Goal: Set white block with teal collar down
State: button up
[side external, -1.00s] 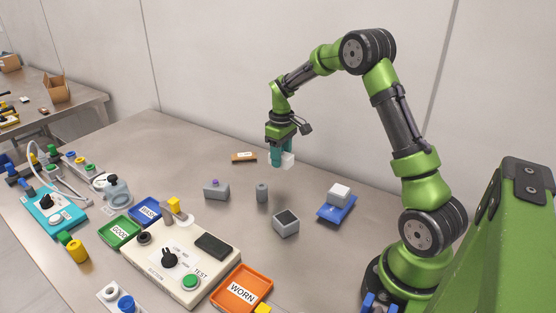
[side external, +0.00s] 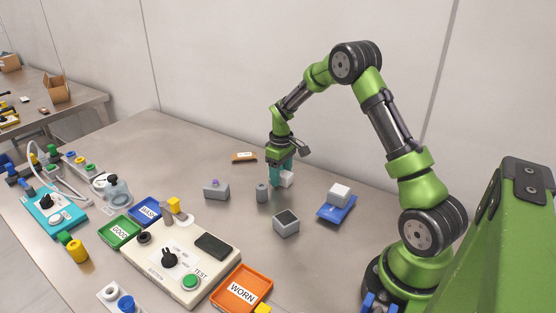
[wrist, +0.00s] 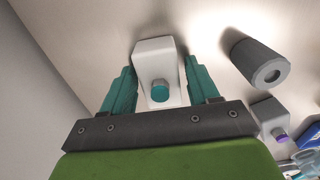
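The white block (wrist: 152,62) with a round teal collar (wrist: 159,90) stands between the teal fingers of my gripper (wrist: 160,88) in the wrist view. In the side view, the white block (side external: 287,180) shows at the right of my gripper (side external: 280,176), very low over the steel table (side external: 330,260). Whether its underside touches the table is hard to tell. The collar is hidden in the side view.
A grey cylinder (side external: 262,193) stands close by, and a grey block with a purple button (side external: 216,190) is farther left. A grey cube (side external: 286,223) and a blue tray (side external: 338,211) with a white-grey block sit nearer. A wooden bar (side external: 244,157) lies behind.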

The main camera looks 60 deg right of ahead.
aim_at(281, 169)
jog(key=shift+o, duration=0.8)
notch_tip(281, 169, up, 11)
jog(key=shift+r, duration=0.1)
jog(key=s+a+r+m+t, duration=0.1)
jog(key=s+a+r+t, duration=0.1)
jog(key=s+a+r, duration=0.35)
jog(key=s+a+r+m+t, duration=0.1)
jog(key=s+a+r+t, duration=0.15)
jog(key=a+r, duration=0.55)
jog(key=s+a+m+t+y, duration=0.2)
jog(key=s+a, duration=0.7)
jog(key=s, duration=0.2)
jog(key=shift+s+a+f+t, duration=0.15)
jog(key=shift+s+f+t, duration=0.1)
jog(key=shift+f+t, duration=0.15)
